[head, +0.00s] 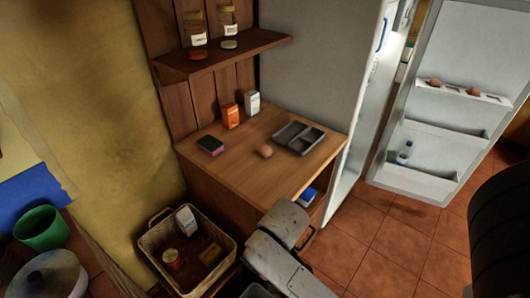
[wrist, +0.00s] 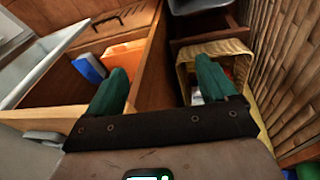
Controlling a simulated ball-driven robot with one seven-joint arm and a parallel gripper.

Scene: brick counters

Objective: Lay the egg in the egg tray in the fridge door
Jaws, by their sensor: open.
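A brown egg (head: 264,151) lies on the wooden counter (head: 228,172), left of a grey divided tray. The egg tray (head: 496,99) is a white rack high on the open fridge door (head: 440,110). It holds two brown eggs, one at its left end (head: 434,82) and one nearer its middle (head: 473,91), with empty slots beside them. My gripper (wrist: 160,80) shows in the wrist view with its two green fingers spread apart and nothing between them. In the head view my grey arm reaches in front of the counter, and the fingers cannot be made out. The egg is not in the wrist view.
A shelf (head: 240,51) with jars hangs above. A wicker basket (head: 151,243) and an open compartment with a blue box (head: 307,197) lie below.

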